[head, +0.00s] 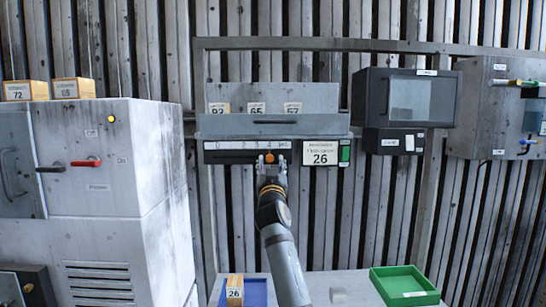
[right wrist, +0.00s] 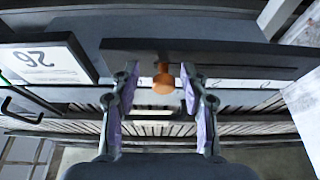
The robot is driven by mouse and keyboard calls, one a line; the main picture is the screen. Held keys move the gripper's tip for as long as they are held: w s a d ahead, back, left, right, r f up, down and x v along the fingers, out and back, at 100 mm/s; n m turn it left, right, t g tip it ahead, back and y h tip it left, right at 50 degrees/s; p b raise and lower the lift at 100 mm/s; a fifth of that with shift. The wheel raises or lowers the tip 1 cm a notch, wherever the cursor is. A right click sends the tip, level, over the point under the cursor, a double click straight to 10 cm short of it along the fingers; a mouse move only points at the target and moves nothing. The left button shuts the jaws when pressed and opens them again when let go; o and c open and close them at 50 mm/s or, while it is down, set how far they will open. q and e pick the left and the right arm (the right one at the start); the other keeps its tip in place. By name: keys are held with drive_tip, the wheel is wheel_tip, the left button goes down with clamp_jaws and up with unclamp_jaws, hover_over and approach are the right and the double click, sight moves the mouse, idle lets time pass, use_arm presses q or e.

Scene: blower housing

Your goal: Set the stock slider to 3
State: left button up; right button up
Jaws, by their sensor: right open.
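The stock slider is a dark strip with a pale number scale on the front of a grey shelf unit. In the right wrist view the orange knob (right wrist: 163,83) sticks out between the fingertips, with a gap on both sides. My right gripper (head: 271,172) is open in front of the slider, and its two fingers also show in the right wrist view (right wrist: 158,84). My left gripper is not in view.
A white display reading 26 (head: 320,153) is close right of the slider. A grey bin (head: 273,126) sits above it. A dark box with a window (head: 408,98) is farther right. Below, a table holds a blue tray (head: 257,292) and a green tray (head: 404,284).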

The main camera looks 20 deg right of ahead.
drive_tip(key=shift+a+r, duration=0.1)
drive_tip(key=shift+r, duration=0.15)
drive_tip(key=shift+s+a+r, duration=0.35)
drive_tip(key=shift+s, duration=0.15)
drive_tip(key=shift+c, duration=1.2)
drive_tip(key=shift+w+d+f, duration=0.15)
drive_tip(key=shift+w, duration=0.05)
drive_tip(key=c, duration=0.5)
clamp_jaws()
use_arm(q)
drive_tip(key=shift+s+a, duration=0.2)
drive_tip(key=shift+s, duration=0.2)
